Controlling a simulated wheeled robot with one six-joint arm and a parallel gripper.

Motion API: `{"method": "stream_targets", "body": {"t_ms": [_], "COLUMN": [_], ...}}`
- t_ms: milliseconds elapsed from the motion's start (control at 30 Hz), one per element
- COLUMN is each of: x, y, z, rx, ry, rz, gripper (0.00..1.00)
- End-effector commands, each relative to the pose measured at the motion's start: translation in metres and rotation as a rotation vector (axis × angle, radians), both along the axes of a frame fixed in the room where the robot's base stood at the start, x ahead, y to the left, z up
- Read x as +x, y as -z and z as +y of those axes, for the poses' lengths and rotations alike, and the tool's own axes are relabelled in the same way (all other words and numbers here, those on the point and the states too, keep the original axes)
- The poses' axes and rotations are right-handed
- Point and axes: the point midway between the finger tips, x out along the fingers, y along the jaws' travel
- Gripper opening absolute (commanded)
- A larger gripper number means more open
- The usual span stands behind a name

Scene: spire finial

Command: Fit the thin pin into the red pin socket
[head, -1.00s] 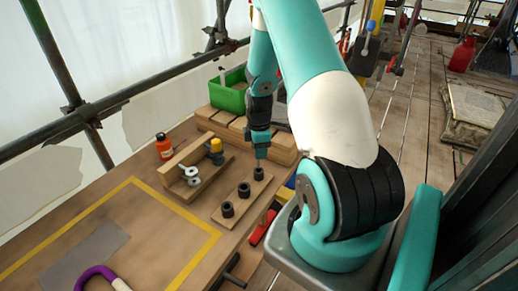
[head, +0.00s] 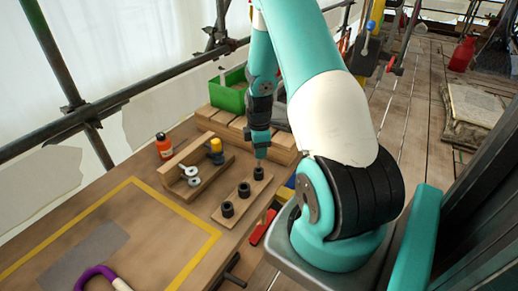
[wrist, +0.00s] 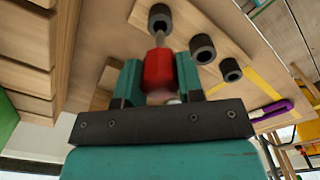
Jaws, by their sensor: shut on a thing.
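My gripper (wrist: 158,82) is shut on the thin pin (wrist: 158,68), which has a thick red body and a slim pale tip. In the head view my gripper (head: 259,148) is directly above the far end socket (head: 258,173) of a wooden board. In the wrist view the pin's tip points at this dark, ring-shaped socket (wrist: 160,14) and overlaps its near edge. I cannot tell whether the tip is inside or just above it. Two more dark sockets, the middle one (head: 244,189) and the near one (head: 227,209), stand in line. No red marking shows on any socket.
A wooden rack (head: 178,165) with washers and a yellow-topped piece stands left of the socket board (head: 236,204). An orange bottle (head: 164,145), wooden blocks (head: 225,125) and a green bin (head: 229,95) are behind.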

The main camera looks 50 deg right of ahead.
Motion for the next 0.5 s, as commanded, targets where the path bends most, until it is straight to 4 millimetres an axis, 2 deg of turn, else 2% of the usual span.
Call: {"method": "stream_targets", "body": {"t_ms": [500], "x": [0.0], "y": [0.0047], "z": [0.0], "rx": [0.0], "ry": [0.0], "rz": [0.0], "gripper": [0.1]}}
